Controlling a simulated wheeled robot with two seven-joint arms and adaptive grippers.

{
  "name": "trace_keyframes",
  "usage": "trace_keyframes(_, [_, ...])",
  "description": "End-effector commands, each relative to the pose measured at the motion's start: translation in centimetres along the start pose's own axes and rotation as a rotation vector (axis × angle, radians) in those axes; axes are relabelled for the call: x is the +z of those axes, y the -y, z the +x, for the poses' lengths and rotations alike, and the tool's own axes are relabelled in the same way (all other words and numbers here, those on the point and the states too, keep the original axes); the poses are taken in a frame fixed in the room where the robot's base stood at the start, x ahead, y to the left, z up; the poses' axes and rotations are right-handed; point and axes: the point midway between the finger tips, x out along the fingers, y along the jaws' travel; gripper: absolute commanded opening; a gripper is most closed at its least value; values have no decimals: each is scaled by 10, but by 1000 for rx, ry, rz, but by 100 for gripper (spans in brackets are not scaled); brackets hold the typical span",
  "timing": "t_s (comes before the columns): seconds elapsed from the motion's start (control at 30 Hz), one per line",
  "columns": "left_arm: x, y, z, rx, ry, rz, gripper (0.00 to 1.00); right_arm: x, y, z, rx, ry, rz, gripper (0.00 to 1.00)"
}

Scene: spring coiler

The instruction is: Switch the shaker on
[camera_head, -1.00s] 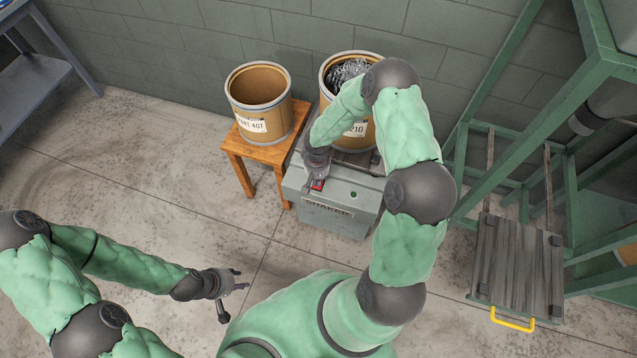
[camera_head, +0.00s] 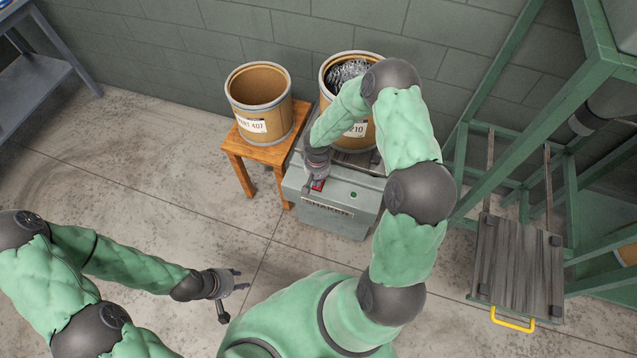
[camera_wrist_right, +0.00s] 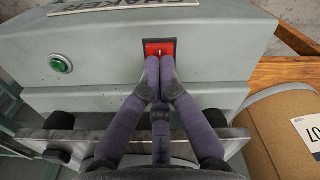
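The shaker (camera_head: 337,208) is a grey box with a SHAKER label on its front and a drum on top. Its red switch (camera_head: 318,184) is at the left of the box's upper face; it also shows in the right wrist view (camera_wrist_right: 160,44). A green round light or button (camera_wrist_right: 61,64) sits beside it. My right gripper (camera_wrist_right: 160,62) has its fingers together, the tips at the lower edge of the red switch; contact cannot be told for certain. My left gripper (camera_head: 238,280) is open and empty over the floor.
A drum of metal springs (camera_head: 349,70) stands on the shaker. An empty drum (camera_head: 259,97) stands on a wooden stool (camera_head: 262,152) to its left. A green frame (camera_head: 530,90) and a wooden board with a yellow handle (camera_head: 515,270) are at right.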

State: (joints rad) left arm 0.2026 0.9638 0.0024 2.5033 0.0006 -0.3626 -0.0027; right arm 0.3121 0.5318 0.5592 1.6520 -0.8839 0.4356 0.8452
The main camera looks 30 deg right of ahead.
Motion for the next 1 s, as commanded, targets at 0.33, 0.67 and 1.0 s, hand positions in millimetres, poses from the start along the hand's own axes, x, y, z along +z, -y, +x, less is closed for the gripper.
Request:
trace_keyframes(0.33, [0,2,4,0,0,0,40,0,0,4,0,0,0,0])
trace_keyframes(0.67, [0,3,8,0,0,0,40,0,0,8,0,0,0,0])
trace_keyframes(1.0, [0,4,12,0,0,0,40,0,0,12,0,0,0,0])
